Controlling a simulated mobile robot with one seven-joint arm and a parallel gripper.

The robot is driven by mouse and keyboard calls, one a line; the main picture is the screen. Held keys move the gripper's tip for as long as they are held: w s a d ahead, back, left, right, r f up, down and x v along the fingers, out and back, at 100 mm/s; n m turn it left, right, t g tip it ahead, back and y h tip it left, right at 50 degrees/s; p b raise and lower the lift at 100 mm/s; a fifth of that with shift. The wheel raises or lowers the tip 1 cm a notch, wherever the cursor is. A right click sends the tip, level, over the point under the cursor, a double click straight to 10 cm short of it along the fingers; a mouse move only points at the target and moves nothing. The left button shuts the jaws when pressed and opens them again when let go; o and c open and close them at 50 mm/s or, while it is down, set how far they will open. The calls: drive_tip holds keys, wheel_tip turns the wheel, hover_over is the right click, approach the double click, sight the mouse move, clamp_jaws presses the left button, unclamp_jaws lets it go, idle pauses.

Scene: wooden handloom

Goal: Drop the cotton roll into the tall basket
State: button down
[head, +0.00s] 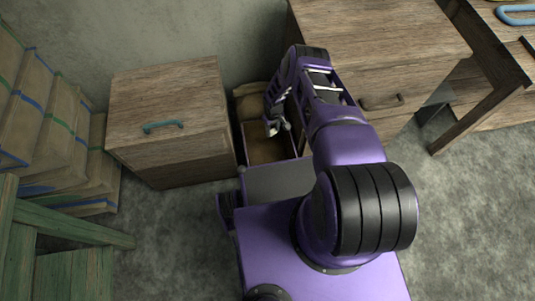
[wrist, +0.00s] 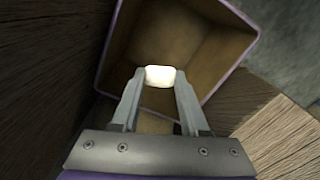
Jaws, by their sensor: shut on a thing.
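My gripper (wrist: 160,95) is shut on the cotton roll (wrist: 160,75), a small white piece held between the fingertips in the wrist view. In the wrist view the roll shows against the inside of the tall basket (wrist: 249,28), a square, open-topped brown container with a purple rim. I cannot tell how far the roll is above the basket's bottom. In the head view my gripper (head: 276,127) is over the basket (head: 243,150), which stands between two wooden cabinets. The roll is too small or hidden to make out in the head view. My arm covers part of the basket.
A wooden drawer unit (head: 385,50) stands to the right. Stacked striped sacks (head: 45,120) and a green wooden frame (head: 70,240) are at the left. Bare floor (head: 470,220) lies at the right.

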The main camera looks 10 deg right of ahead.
drive_tip(key=shift+f, duration=0.15)
drive_tip(key=shift+c, duration=1.7)
unclamp_jaws()
wheel_tip(320, 180, up, 17)
drive_tip(key=p, duration=0.4)
drive_tip(key=shift+r, duration=0.2)
